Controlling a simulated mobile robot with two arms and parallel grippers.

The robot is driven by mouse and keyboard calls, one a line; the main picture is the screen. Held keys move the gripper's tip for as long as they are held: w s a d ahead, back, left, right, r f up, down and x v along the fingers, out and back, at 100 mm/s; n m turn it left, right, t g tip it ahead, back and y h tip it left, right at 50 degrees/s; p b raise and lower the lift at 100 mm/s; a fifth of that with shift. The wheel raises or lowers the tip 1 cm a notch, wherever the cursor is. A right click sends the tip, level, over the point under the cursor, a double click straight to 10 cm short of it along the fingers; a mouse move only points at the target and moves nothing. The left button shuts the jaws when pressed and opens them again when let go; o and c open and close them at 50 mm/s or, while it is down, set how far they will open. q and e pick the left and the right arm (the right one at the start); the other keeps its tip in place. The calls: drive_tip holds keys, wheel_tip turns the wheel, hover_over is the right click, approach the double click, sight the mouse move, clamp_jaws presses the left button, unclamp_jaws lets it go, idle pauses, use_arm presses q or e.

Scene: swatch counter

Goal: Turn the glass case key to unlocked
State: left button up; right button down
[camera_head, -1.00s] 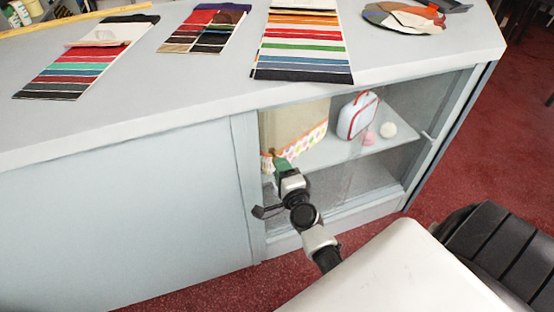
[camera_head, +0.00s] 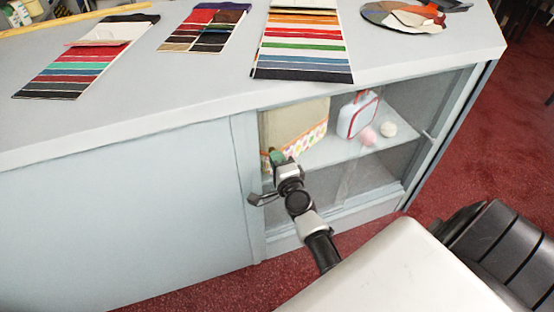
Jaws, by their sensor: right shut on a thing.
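The glass case (camera_head: 352,178) is set into the front of the grey counter, with sliding glass panes and a shelf inside. My right gripper (camera_head: 276,158) is at the left end of the glass front, near the upper left frame. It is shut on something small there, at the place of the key. The key itself is hidden behind the gripper, so its turn angle cannot be seen. My left gripper is not in view.
Behind the glass are a beige item with a dotted border (camera_head: 305,125), a small white-and-red case (camera_head: 357,115) and two small balls. Fabric swatch cards (camera_head: 303,48) lie on the countertop (camera_head: 205,75).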

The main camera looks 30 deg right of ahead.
drive_tip(key=shift+n, duration=0.3)
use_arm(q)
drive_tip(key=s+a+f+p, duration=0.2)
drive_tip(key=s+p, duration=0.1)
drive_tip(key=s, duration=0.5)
use_arm(e)
drive_tip(key=n, duration=0.4)
drive_tip(key=shift+r+n, duration=0.1)
drive_tip(key=shift+n, duration=0.2)
drive_tip(key=shift+n+p, duration=0.35)
drive_tip(key=shift+n, duration=0.55)
drive_tip(key=n+p, duration=0.3)
drive_tip(key=n, duration=0.2)
drive_tip(key=n+p, duration=0.1)
drive_tip(key=n, duration=0.2)
use_arm(q)
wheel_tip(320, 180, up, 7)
drive_tip(key=p, duration=0.1)
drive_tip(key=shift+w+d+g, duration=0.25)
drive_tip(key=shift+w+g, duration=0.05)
use_arm(e)
drive_tip(key=shift+n, duration=1.4)
